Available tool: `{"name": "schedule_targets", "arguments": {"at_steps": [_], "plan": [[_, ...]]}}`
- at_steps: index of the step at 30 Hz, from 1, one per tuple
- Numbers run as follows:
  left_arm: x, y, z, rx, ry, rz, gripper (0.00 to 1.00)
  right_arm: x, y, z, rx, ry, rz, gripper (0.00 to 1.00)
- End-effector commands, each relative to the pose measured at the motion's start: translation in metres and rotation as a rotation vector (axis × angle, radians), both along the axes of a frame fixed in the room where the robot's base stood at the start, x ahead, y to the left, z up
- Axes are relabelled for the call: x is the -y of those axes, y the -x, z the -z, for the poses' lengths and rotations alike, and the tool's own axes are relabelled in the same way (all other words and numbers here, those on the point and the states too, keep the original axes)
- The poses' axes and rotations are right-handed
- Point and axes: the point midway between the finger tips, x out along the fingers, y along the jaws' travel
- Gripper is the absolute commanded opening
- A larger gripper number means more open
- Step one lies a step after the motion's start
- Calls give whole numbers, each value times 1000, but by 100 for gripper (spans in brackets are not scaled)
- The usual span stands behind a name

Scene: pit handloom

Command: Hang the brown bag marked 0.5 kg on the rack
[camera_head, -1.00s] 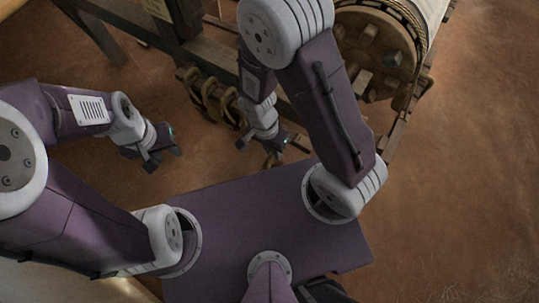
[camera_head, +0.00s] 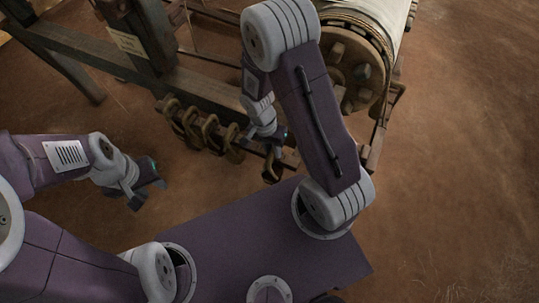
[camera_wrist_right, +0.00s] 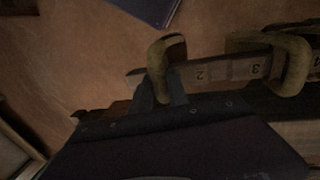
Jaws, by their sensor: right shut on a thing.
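My right gripper (camera_head: 270,147) is at the right end of a wooden rack bar (camera_head: 251,144). It is shut on a brown, loop-shaped piece (camera_head: 271,172), which I take to be the bag. In the right wrist view, the dark fingers (camera_wrist_right: 161,92) meet the lower part of this brown loop (camera_wrist_right: 166,48), beside the bar (camera_wrist_right: 215,72) near its number 2. I cannot tell whether the loop rests on the bar. No 0.5 kg mark is readable. My left gripper (camera_head: 147,186) is empty and looks open, away from the rack over the floor.
Several other brown loops (camera_head: 209,133) hang along the bar to the left; one also shows near number 3 in the wrist view (camera_wrist_right: 285,65). The wooden loom frame (camera_head: 150,70) and cloth roller (camera_head: 355,65) stand behind. The floor at right is clear.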

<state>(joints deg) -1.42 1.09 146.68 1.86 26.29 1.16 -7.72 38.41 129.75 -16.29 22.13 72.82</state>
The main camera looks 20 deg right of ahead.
Motion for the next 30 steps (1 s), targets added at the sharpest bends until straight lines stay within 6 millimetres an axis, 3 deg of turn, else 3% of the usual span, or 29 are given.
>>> {"name": "schedule_targets", "arguments": {"at_steps": [12,21,30], "plan": [[0,0,-2,0,0,0,36,22,-18,4,0,0,2,0],[0,0,14,0,0,0,36,22,-18,22,1,-1,1,0],[0,0,16,0,0,0,36,21,-18,24,1,-1,1,0]]}}
